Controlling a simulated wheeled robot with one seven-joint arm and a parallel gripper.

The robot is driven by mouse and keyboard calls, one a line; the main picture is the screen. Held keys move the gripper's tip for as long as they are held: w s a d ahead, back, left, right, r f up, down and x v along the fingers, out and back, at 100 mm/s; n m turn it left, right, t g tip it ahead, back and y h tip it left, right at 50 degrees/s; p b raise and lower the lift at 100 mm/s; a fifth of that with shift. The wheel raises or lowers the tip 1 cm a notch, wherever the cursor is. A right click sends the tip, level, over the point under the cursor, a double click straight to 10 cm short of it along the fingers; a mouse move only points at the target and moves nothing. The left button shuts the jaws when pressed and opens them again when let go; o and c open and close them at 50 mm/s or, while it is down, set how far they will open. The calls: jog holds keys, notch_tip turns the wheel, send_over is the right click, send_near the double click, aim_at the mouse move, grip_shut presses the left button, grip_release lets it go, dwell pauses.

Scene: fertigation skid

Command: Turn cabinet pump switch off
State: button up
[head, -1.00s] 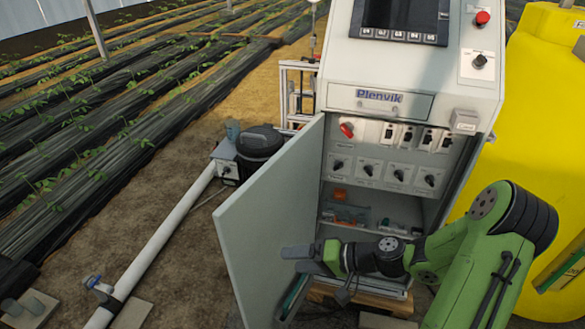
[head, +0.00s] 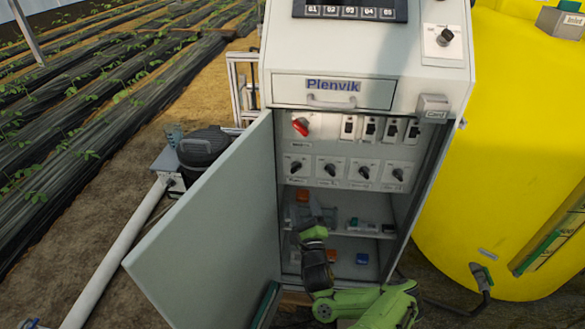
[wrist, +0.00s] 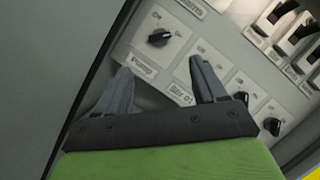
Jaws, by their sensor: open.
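The open cabinet holds a row of black rotary switches on white plates. The leftmost switch (head: 296,166) is most likely the pump switch; its small label is hard to read in the head view. In the wrist view this black knob (wrist: 160,38) is beyond my fingertips, with an "On" mark at its upper left and a label below that seems to end in "ump". My gripper (wrist: 161,68) is open and empty, its two grey fingers apart and not visibly touching the knob. In the head view my gripper (head: 307,207) is inside the cabinet, below the leftmost switch.
The cabinet door (head: 205,225) stands open close on the left. Above the row are a red rotary switch (head: 300,126) and several black breakers (head: 370,129). Below is a shelf (head: 365,232) with small parts. A yellow tank (head: 510,140) stands on the right.

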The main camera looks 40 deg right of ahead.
aim_at(296, 171)
jog(key=b+x, duration=0.3)
jog(key=x, duration=0.9)
jog(key=shift+w+d+r, duration=0.1)
jog(key=shift+w+d, duration=0.05)
jog(key=shift+w, duration=0.05)
jog(key=c, duration=1.1)
jog(key=shift+o, duration=0.2)
